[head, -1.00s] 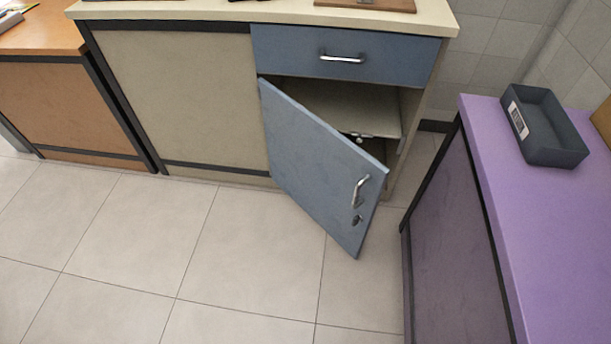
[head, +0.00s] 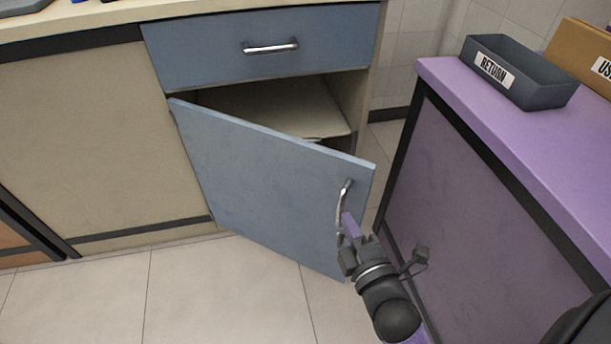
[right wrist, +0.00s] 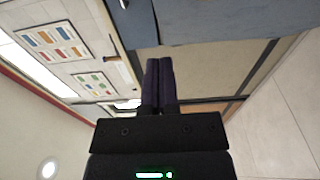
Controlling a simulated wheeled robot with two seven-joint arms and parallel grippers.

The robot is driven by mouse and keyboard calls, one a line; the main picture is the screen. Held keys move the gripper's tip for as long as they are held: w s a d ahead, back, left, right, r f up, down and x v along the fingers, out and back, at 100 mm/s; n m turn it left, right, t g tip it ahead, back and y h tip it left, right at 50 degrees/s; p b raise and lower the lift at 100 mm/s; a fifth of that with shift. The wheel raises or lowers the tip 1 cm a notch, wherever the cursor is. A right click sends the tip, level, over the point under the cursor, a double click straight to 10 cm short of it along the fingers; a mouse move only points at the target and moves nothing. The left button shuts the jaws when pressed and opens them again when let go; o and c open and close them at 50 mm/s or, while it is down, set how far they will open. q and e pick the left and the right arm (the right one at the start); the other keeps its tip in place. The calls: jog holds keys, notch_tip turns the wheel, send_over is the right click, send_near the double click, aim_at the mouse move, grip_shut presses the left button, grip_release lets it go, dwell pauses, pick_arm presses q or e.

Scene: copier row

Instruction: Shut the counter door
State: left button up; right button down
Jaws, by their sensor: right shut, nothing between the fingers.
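The blue counter door (head: 265,185) hangs ajar in the head view, hinged on its left side and swung out toward me. A metal handle (head: 343,205) is near its free right edge. Behind the door, the cupboard opening shows a pale shelf (head: 285,108). My right gripper (head: 350,228) is at the lower end of the handle, in front of the door; I cannot tell if it touches. Its fingers are shut with nothing between them, as the right wrist view (right wrist: 160,82) also shows. My left gripper is in neither view.
A blue drawer (head: 265,45) above the door is shut. A purple counter (head: 520,130) stands close on the right, with a dark tray marked RETURN (head: 515,78) and a brown box (head: 585,60) on it. Tiled floor (head: 220,290) is clear at lower left.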

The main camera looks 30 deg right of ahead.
jog(key=b, duration=0.3)
send_near(332, 159)
jog(key=w+a, duration=0.2)
jog(key=w, duration=0.1)
jog(key=w+d+b, duration=0.2)
jog(key=shift+w+f, duration=0.25)
jog(key=shift+w, duration=0.1)
jog(key=shift+w+d, duration=0.2)
jog(key=shift+d, duration=0.1)
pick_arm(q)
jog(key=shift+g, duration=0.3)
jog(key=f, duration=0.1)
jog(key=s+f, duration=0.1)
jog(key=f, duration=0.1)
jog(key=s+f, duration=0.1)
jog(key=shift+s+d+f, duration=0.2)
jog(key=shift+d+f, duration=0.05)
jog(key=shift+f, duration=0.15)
pick_arm(e)
jog(key=shift+d+r, duration=0.15)
jog(key=shift+r, duration=0.05)
